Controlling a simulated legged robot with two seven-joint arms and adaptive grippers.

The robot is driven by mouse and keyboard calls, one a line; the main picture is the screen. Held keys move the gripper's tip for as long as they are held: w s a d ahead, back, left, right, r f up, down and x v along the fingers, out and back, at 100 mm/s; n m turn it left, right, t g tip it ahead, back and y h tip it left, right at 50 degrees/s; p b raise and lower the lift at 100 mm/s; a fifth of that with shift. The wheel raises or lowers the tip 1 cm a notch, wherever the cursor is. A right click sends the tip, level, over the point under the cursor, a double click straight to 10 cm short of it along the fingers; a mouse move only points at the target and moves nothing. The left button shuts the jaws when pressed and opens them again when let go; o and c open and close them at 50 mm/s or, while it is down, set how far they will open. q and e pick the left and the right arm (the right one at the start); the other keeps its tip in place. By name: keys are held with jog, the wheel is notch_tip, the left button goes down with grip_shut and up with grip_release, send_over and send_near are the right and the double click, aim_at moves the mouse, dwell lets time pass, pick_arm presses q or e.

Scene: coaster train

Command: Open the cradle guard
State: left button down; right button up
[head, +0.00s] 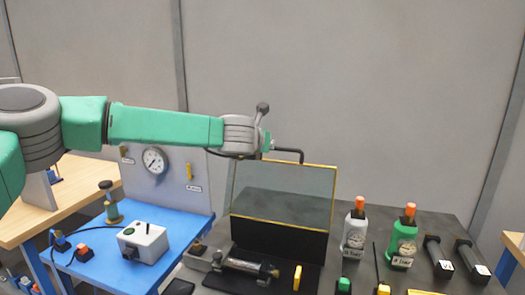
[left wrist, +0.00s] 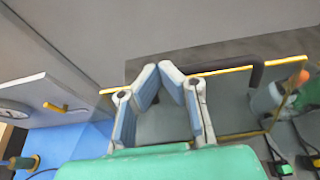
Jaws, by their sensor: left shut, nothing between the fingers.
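The cradle guard (head: 285,190) is a clear panel with a yellow frame. It stands raised above a black back panel (head: 278,241), behind a metal cylinder (head: 246,266) that lies uncovered in front. A black bar handle (head: 291,151) rises from its top edge; it also shows in the left wrist view (left wrist: 257,76). My left gripper (head: 268,144) is at the left end of the handle, seen small and edge-on; contact cannot be told. In the left wrist view its fingers (left wrist: 158,68) are shut and empty, with the handle to their right. My right gripper is out of view.
A blue table (head: 185,220) at left holds a white button box (head: 142,242) and a gauge panel (head: 160,175). White (head: 354,238) and green (head: 404,242) bottles with orange caps stand right of the guard. Black tools (head: 438,257) lie farther right. Space above the bottles is clear.

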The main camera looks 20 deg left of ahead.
pick_arm(q)
jog(key=shift+x, duration=0.9)
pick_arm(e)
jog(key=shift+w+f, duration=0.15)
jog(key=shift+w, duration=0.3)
pick_arm(q)
jog(key=shift+r, duration=0.25)
